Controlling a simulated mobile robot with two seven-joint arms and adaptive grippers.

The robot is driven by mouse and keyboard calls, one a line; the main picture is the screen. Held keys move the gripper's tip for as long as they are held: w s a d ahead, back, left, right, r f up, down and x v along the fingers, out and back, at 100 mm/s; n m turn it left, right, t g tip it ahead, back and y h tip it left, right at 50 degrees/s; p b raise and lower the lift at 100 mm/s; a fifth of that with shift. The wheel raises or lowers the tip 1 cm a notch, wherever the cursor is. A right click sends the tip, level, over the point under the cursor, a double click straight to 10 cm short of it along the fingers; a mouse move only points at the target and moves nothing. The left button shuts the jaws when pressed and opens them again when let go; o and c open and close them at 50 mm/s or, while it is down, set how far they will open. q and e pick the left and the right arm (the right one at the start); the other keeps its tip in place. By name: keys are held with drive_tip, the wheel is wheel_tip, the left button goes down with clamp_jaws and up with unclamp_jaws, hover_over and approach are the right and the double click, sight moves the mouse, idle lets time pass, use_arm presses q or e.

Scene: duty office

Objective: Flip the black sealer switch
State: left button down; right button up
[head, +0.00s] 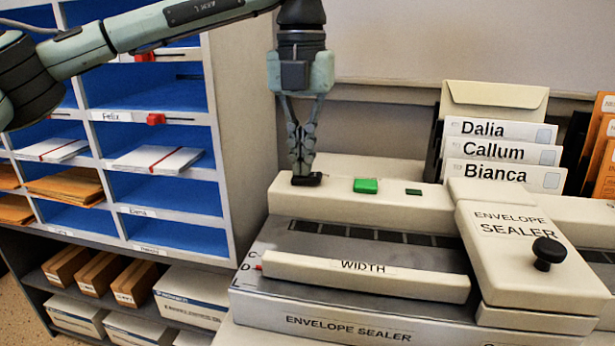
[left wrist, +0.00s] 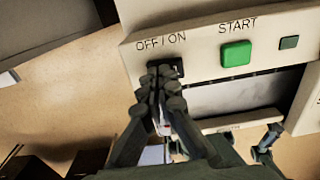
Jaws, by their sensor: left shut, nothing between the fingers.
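The envelope sealer (head: 345,315) is a cream and grey machine on the table. Its black switch (head: 307,180) sits at the left end of the rear panel. In the left wrist view the black switch (left wrist: 177,66) lies just under the label "OFF / ON". My left gripper (head: 302,172) points down with its fingers shut and empty, its tips at the switch and seeming to touch it. In the left wrist view the fingertips (left wrist: 162,76) cover the left part of the switch, so its position is hidden.
A green START button (head: 366,185) and a small dark green piece (head: 413,192) sit right of the switch. A black knob (head: 548,254) is on the sealer's right. Blue pigeonholes (head: 175,195) stand close on the left. Named envelopes (head: 500,152) stand behind.

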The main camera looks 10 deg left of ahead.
use_arm(q)
drive_tip(key=shift+r+p, duration=2.25)
drive_tip(key=shift+r, duration=1.05)
